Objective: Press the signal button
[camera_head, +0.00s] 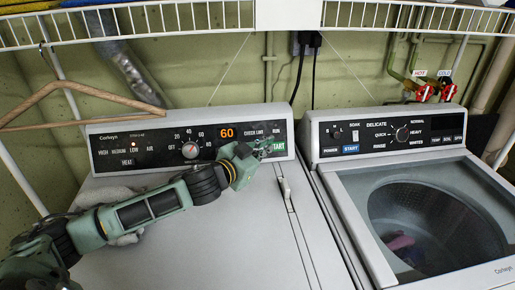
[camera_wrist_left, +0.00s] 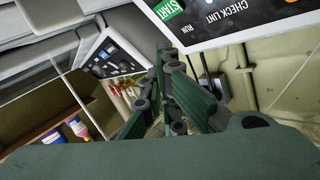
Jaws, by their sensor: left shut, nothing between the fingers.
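The left machine's control panel (camera_head: 110,150) has heat labels, a dial (camera_head: 190,150), an orange "60" display (camera_head: 227,132) and "CHECK LINT" and "RUN" labels. A green START button (camera_head: 278,146) is at its right end and also shows in the left wrist view (camera_wrist_left: 168,9). No label reading "signal" is legible; my gripper covers part of the panel. My left gripper (camera_head: 266,147) is shut and empty in front of the panel's right part, close to START; contact cannot be told. Its fingers also show in the left wrist view (camera_wrist_left: 161,62). My right gripper is not in view.
The washer (camera_head: 345,200) stands to the right, with its own panel (camera_head: 390,136) and a glass lid. A wire shelf (camera_head: 200,22) runs overhead, with a wooden hanger (camera_head: 85,88) at left. Red valves (camera_head: 436,92) are at the back right.

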